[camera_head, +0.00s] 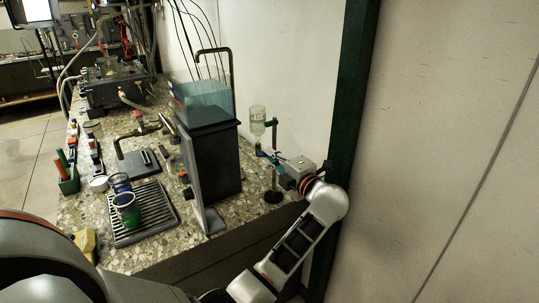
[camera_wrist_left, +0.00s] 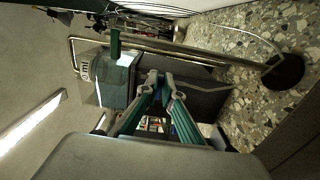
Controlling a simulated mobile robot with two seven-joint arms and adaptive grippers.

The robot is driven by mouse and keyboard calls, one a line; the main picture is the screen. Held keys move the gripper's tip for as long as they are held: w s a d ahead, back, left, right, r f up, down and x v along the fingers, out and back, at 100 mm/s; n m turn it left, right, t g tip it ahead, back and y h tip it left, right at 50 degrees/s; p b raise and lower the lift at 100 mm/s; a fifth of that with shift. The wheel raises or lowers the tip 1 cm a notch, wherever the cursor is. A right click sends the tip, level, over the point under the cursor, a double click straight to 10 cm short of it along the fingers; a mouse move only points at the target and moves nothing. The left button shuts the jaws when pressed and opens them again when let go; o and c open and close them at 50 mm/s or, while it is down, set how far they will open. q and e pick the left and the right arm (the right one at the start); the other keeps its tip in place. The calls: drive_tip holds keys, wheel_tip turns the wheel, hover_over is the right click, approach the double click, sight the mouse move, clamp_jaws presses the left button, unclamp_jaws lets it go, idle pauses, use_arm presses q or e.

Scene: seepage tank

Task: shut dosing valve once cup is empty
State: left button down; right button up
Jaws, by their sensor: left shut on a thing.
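A clear bottle-like cup (camera_head: 257,119) hangs on a dark stand (camera_head: 274,165) beside the tall tank; I cannot tell whether any liquid is in it. It also shows in the left wrist view (camera_wrist_left: 112,72), left of the fingers. My left gripper (camera_head: 264,155) is just below the cup, at its outlet, where the dosing valve is. In the left wrist view the fingertips (camera_wrist_left: 161,83) are close together, shut on the valve, which they mostly hide. My right gripper is not in view.
A dark tank with a clear blue-tinted top (camera_head: 203,101) stands left of the stand. A slotted drain tray (camera_head: 160,225) bears glass beakers (camera_head: 127,211). A green holder (camera_head: 69,183) sits at the counter's left edge. A green post and wall are close at right.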

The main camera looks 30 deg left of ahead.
use_arm(q)
drive_tip(key=shift+f, duration=0.2)
drive_tip(key=c, duration=2.3)
unclamp_jaws()
drive_tip(key=shift+c, duration=0.2)
drive_tip(key=shift+o, duration=0.6)
drive_tip(key=shift+r, duration=0.15)
drive_tip(key=v, duration=0.7)
drive_tip(key=shift+d, duration=0.25)
drive_tip(key=shift+s, duration=0.15)
